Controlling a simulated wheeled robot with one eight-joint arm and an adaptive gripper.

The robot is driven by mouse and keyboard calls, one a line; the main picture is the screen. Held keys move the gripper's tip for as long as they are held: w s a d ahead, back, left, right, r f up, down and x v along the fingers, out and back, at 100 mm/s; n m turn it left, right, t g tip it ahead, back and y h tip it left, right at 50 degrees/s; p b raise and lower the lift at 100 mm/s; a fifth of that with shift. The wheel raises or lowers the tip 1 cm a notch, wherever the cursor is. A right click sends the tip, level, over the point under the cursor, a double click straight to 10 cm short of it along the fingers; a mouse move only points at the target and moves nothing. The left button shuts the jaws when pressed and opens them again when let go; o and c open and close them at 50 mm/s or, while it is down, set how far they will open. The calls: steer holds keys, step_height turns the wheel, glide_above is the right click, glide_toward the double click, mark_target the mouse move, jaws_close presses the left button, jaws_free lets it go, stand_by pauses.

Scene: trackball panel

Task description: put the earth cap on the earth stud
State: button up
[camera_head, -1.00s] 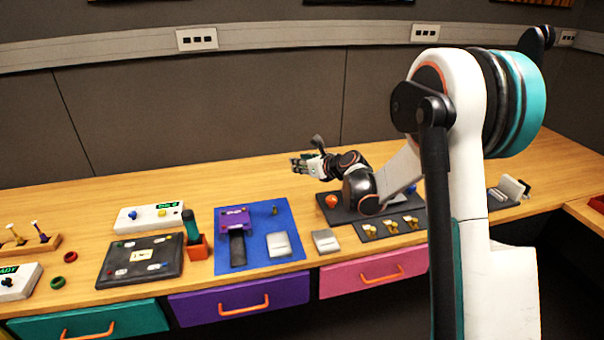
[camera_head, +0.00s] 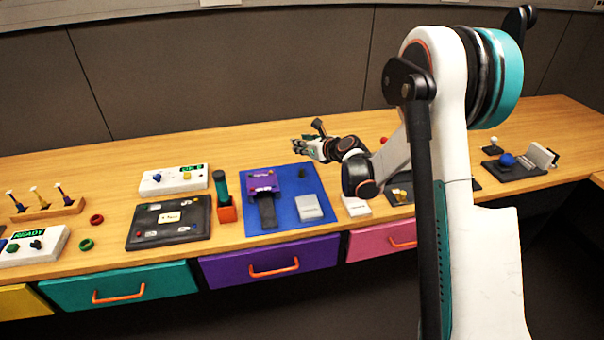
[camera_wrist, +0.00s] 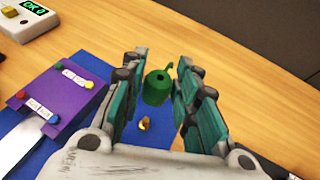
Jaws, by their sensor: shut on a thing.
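The green earth cap (camera_wrist: 156,88) is between the two fingers of my gripper (camera_wrist: 158,72) in the wrist view. The gripper is shut on it, and a small hook-like loop sticks up from its top. A small brass stud (camera_wrist: 144,124), which looks like the earth stud, stands on the blue mat (camera_wrist: 80,160) below and apart from the cap. In the head view my gripper (camera_head: 300,147) is above the back right of the mat (camera_head: 290,225). A small dark post (camera_head: 275,173), seemingly the stud, stands on the mat there. The cap cannot be made out in the head view.
A purple unit (camera_head: 263,181) with coloured buttons stands on the mat, left of the stud. A grey box (camera_head: 308,207) lies on the mat's front right. Bare wood lies behind the mat.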

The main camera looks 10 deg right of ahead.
step_height(320, 180, down, 10)
steer(key=b, duration=0.3)
stand_by(0.3)
steer(key=o, duration=0.8)
steer(key=shift+f, duration=0.1)
